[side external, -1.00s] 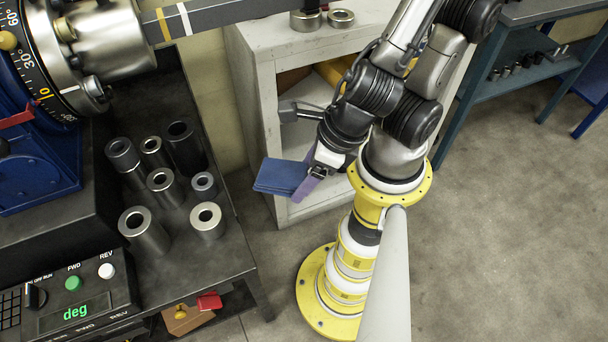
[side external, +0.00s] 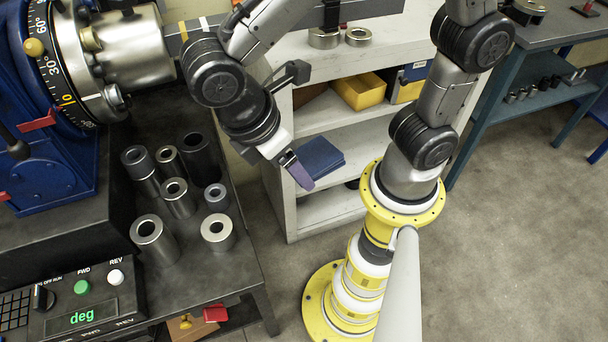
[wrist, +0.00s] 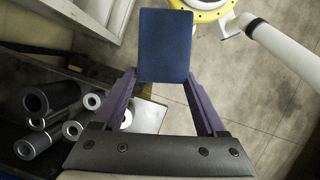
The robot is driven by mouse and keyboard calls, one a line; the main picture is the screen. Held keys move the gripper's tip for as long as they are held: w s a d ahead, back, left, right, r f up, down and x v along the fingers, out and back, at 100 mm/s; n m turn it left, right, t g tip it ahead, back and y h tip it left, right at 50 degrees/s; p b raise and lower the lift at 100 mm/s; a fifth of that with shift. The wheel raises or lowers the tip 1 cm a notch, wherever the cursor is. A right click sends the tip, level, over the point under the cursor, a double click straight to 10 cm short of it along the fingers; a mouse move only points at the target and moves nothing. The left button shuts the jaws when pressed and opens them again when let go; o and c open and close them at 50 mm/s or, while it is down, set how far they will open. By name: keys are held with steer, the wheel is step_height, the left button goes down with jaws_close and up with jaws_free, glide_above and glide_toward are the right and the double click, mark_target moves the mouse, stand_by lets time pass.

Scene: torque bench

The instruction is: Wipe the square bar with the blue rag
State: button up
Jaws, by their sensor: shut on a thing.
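The square bar (side external: 370,9) is a grey bar with a yellow and a white band, running right from the metal chuck (side external: 125,45) along the top of the side view. My arm hides part of it. My gripper (side external: 298,172) has purple fingers and is shut on the blue rag (side external: 320,157). It holds the rag below the bar and apart from it, in front of the white shelf unit. In the wrist view the rag (wrist: 165,45) is a flat blue rectangle at the fingertips of my gripper (wrist: 163,78). The bar is not seen in the wrist view.
Several metal sockets (side external: 173,192) stand on the dark bench left of my gripper. The white shelf unit (side external: 385,48) holds metal rings on top and a yellow bin (side external: 360,91) inside. A control box (side external: 85,300) sits at the bench front. A blue-grey table stands at right.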

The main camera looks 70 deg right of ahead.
steer(key=w+d+r+m+t+y, duration=0.1)
steer(key=w+d+r+m+y, duration=0.35)
steer(key=m, duration=0.65)
steer(key=w+d+r+m+t+y, duration=0.1)
steer(key=w+r+m, duration=0.4)
steer(key=r+m, duration=0.45)
steer(key=w+d+r+m+t+y, duration=0.2)
steer(key=w+d+r+m+y, duration=0.15)
steer(key=m, duration=0.95)
steer(key=w+d+r+m+t+h, duration=0.1)
steer(key=w+d+r+m, duration=0.15)
steer(key=d, duration=0.55)
steer(key=w+d+r+m+t+h, duration=0.15)
steer(key=d+m, duration=0.25)
steer(key=d, duration=0.4)
steer(key=shift+g, duration=0.45)
steer(key=shift+w+a+f, duration=0.1)
steer(key=shift+a+f, duration=0.05)
steer(key=shift+f, duration=1.45)
steer(key=shift+w+a+f, duration=0.1)
steer(key=shift+a+f, duration=0.05)
steer(key=shift+f, duration=1.4)
steer(key=shift+s+d+f+y, duration=0.25)
steer(key=shift+s+d+f, duration=0.15)
steer(key=shift+f, duration=0.2)
steer(key=shift+s+d, duration=3.8)
steer(key=shift+d, duration=0.05)
steer(key=shift+w+a+r, duration=0.1)
steer(key=shift+w+a, duration=4.2)
step_height(320, 180, up, 8)
